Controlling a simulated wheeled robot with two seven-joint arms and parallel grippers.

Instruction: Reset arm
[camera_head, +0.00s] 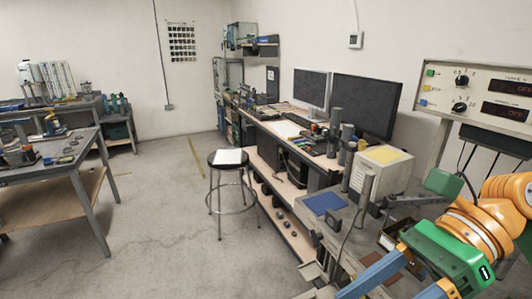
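My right arm comes in from the right edge with orange links and a green gripper body. My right gripper (392,290) points to the lower left over the near end of the workbench. Its two blue fingers are spread apart, with nothing visible between them. The fingertips run to the bottom edge of the picture and are partly cut off. My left arm and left gripper are not in view.
The cluttered workbench (340,222) beside my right gripper carries a grey box (372,172), a blue pad (323,203) and monitors (367,104). An instrument panel (474,88) stands behind. A stool (229,184) stands mid-room. A table (90,160) is left.

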